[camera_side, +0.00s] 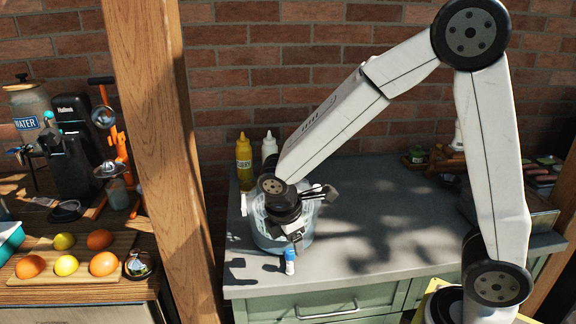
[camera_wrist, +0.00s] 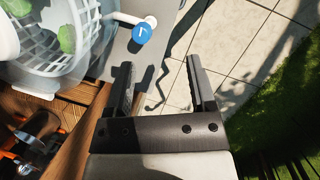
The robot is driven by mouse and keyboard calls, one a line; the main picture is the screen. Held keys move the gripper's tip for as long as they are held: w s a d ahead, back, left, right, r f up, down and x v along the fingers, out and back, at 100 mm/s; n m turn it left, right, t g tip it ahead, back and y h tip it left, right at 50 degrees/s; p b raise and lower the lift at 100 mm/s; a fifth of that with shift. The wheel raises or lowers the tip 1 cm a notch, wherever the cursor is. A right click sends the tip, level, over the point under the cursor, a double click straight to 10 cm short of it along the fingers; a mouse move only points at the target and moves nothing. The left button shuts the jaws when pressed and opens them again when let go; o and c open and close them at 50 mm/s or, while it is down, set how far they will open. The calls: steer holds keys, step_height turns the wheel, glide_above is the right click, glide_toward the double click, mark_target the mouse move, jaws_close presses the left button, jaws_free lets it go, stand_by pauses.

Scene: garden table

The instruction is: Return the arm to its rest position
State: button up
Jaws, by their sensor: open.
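My gripper (camera_side: 298,242) hangs at the end of my arm over the front left of the grey counter (camera_side: 375,240), in front of a clear bowl (camera_side: 262,238). In the wrist view my gripper (camera_wrist: 158,65) has its two dark fingers spread, with nothing between them. The wrist view shows a blue round top (camera_wrist: 142,32) just beyond the fingers. The bowl holds a white basket (camera_wrist: 45,45) with green leaves.
A yellow bottle (camera_side: 244,160) and a white bottle (camera_side: 269,150) stand behind the bowl. A wooden post (camera_side: 165,150) rises at the left. Jars and food (camera_side: 440,160) sit at the back right. The counter's middle is clear. Tiled floor (camera_wrist: 245,45) lies beyond the edge.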

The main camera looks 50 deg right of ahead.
steer(key=s+d+f+m+t+y, duration=0.1)
steer(key=s+m, duration=0.5)
steer(key=m, duration=0.7)
steer(key=shift+s+d+t+y, duration=0.45)
steer(key=shift+t+y, duration=0.35)
steer(key=shift+y, duration=0.1)
